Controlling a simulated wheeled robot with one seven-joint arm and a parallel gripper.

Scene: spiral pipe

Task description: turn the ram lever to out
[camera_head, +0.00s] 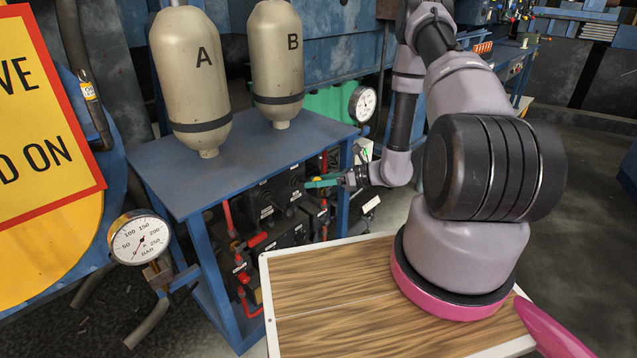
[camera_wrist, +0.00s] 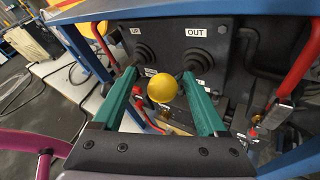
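A dark control panel (camera_wrist: 225,75) fills the middle of the wrist view. It has a white OUT label (camera_wrist: 196,32) at upper right and another small label, hard to read, at upper left. Two black rubber boots sit below the labels, one at the left (camera_wrist: 145,52) and one at the right (camera_wrist: 198,62). A yellow ball knob (camera_wrist: 162,88) lies in the gap between the green fingers of my gripper (camera_wrist: 158,74), with space on both sides. Which boot its lever comes from is hidden. In the head view my gripper (camera_head: 320,182) is at the panel under the blue table.
Red handles stand close by on the right (camera_wrist: 296,62) and left (camera_wrist: 103,46) in the wrist view. The blue tabletop (camera_head: 240,150) with tanks A (camera_head: 188,90) and B (camera_head: 277,70) is above. A pressure gauge (camera_head: 140,238) is at left.

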